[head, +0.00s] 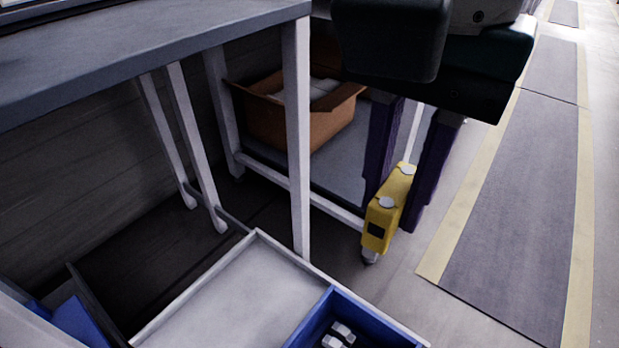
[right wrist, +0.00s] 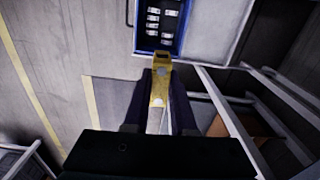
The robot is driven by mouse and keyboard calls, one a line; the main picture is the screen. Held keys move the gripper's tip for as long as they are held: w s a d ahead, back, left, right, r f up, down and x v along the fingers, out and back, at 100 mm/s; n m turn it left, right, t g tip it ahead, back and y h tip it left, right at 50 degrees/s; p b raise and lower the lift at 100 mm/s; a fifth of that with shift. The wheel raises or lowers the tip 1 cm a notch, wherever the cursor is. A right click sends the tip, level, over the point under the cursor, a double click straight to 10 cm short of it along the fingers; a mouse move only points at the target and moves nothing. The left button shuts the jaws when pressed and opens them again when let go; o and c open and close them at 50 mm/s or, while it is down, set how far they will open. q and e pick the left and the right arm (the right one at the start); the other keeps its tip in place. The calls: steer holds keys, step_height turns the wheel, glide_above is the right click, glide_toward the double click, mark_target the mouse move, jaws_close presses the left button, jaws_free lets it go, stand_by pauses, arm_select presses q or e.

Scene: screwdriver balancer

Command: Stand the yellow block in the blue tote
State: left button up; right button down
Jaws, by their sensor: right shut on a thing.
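The yellow block (head: 381,227) is held by my right gripper (head: 397,185), with one purple-dark finger on each side of it. It has white round caps and a dark square patch, and it hangs tilted above the floor. In the right wrist view the yellow block (right wrist: 161,72) sits between the fingers of my right gripper (right wrist: 160,95). The blue tote (head: 335,297) is at the bottom of the head view, partly cut off, with white-grey pieces inside. In the right wrist view the blue tote (right wrist: 139,45) lies beyond the block's far end and holds several pieces. My left gripper is not seen.
A pale tray-like surface (head: 228,290) lies beside the tote. A grey table (head: 150,50) with white legs stands at the upper left. A cardboard box (head: 300,120) sits on a low shelf behind. Open floor with a grey mat (head: 515,200) is at the right.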

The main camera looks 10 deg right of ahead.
steer(key=s+a+f+m+b, duration=0.1)
steer(key=f+b, duration=0.8)
steer(key=f, duration=0.5)
steer(key=s+a+f+m+b, duration=0.1)
steer(key=f+m+b, duration=0.1)
steer(key=f+b, duration=0.7)
steer(key=s+a+f+m+b, duration=0.1)
steer(key=f+m+b, duration=0.1)
steer(key=f+b, duration=0.8)
steer(key=shift+s+a+f, duration=0.1)
steer(key=shift+a+f, duration=0.05)
steer(key=shift+f, duration=1.3)
steer(key=shift+s+a+f, duration=0.1)
steer(key=shift+f, duration=1.3)
steer(key=shift+a+f, duration=0.15)
steer(key=shift+f, duration=1.3)
step_height(320, 180, down, 4)
steer(key=b, duration=0.3)
steer(key=shift+f, duration=0.15)
steer(key=c, duration=1.2)
jaws_free()
steer(key=shift+w, duration=0.1)
steer(key=o, duration=0.5)
steer(key=shift+c, duration=0.2)
